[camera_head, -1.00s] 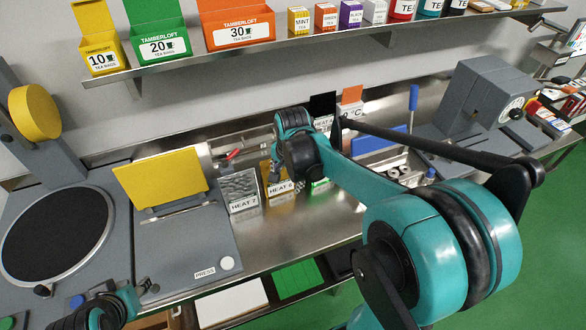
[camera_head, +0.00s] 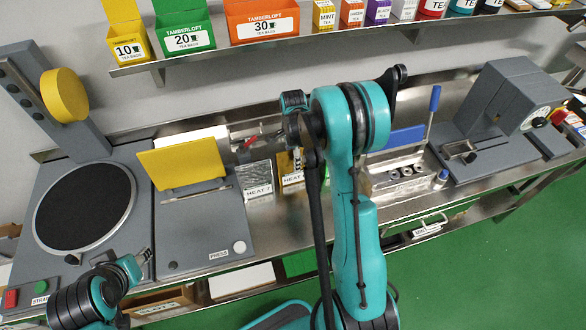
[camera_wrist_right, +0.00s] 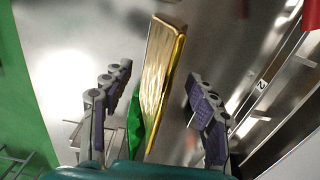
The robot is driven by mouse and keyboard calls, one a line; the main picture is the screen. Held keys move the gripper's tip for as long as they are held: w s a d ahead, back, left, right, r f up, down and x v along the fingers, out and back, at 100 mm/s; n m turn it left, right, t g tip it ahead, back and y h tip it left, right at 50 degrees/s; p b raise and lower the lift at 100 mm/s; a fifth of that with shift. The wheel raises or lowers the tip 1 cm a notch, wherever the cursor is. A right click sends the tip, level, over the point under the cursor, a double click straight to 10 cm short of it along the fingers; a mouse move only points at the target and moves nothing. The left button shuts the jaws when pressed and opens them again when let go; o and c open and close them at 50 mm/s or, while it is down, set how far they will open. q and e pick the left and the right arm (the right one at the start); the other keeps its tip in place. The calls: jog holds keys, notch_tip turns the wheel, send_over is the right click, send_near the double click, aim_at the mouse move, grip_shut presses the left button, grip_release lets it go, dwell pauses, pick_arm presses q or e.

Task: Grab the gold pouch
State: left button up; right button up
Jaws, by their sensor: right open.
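The gold pouch (camera_wrist_right: 163,75) stands on edge between the spread fingers of my right gripper (camera_wrist_right: 158,82) in the right wrist view, with space on both sides. The right gripper is open and not closed on it. A green pouch (camera_wrist_right: 136,118) shows just left of the gold one. In the head view a small part of the gold pouch (camera_head: 285,160) shows behind its heat label, the rest hidden by my right arm. My left gripper (camera_head: 142,268) is at the lower left, away from the pouches; its jaw opening is unclear.
A silver pouch (camera_head: 258,176) stands left of the gold one, behind a label. A press with a yellow plate (camera_head: 180,162) is further left. A blue-handled machine (camera_head: 405,160) stands right of my arm. A shelf (camera_head: 330,38) with tea boxes runs above.

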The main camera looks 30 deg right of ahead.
jog(key=shift+f, duration=0.75)
jog(key=shift+r, duration=0.1)
jog(key=c, duration=1.3)
